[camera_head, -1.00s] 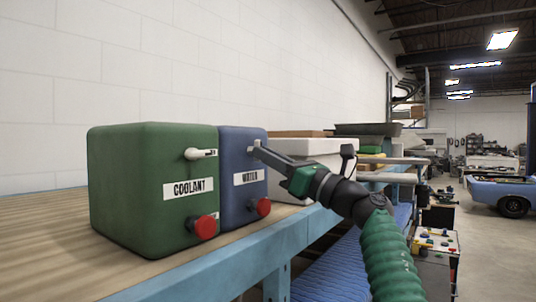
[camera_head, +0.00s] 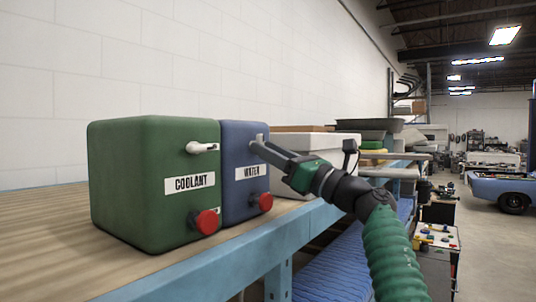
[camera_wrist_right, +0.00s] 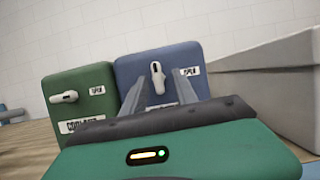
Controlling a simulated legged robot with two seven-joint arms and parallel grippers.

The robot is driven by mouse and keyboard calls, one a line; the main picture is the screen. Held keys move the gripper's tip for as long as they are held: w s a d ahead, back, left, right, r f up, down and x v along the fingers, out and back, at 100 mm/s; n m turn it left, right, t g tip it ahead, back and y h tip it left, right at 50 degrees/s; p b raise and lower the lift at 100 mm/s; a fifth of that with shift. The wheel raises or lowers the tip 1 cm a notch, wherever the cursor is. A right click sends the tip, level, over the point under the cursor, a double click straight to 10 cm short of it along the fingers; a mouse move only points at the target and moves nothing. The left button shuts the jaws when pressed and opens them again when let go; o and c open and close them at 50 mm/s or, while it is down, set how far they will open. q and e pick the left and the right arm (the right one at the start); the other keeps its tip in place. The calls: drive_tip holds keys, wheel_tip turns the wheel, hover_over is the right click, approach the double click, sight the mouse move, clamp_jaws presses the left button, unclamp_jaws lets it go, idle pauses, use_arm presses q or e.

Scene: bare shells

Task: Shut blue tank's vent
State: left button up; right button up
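The blue tank (camera_head: 240,195), labelled WATER, stands on the bench right of the green tank (camera_head: 150,190), labelled COOLANT. In the right wrist view the blue tank (camera_wrist_right: 205,60) has a white vent lever (camera_wrist_right: 157,78) standing upright, with an OPEN label (camera_wrist_right: 190,71) to its right. The green tank's lever (camera_wrist_right: 64,97) lies sideways. My right gripper (camera_wrist_right: 159,93) is open, its two fingers spread on either side below the blue tank's lever. In the head view the right gripper (camera_head: 268,150) is at the tank's upper front; contact cannot be told. My left gripper is out of view.
Red knobs (camera_head: 207,222) stick out low on both tank fronts. A white bin (camera_head: 300,145) stands close to the right of the blue tank. The bench's blue front edge (camera_head: 240,258) runs below my right arm. The bench left of the tanks is clear.

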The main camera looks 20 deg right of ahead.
drive_tip(key=b+v, duration=1.1)
drive_tip(key=v, duration=0.5)
drive_tip(key=shift+d+f, duration=0.35)
drive_tip(key=shift+f, duration=0.05)
drive_tip(key=shift+a, duration=0.15)
drive_tip(key=shift+w, duration=0.1)
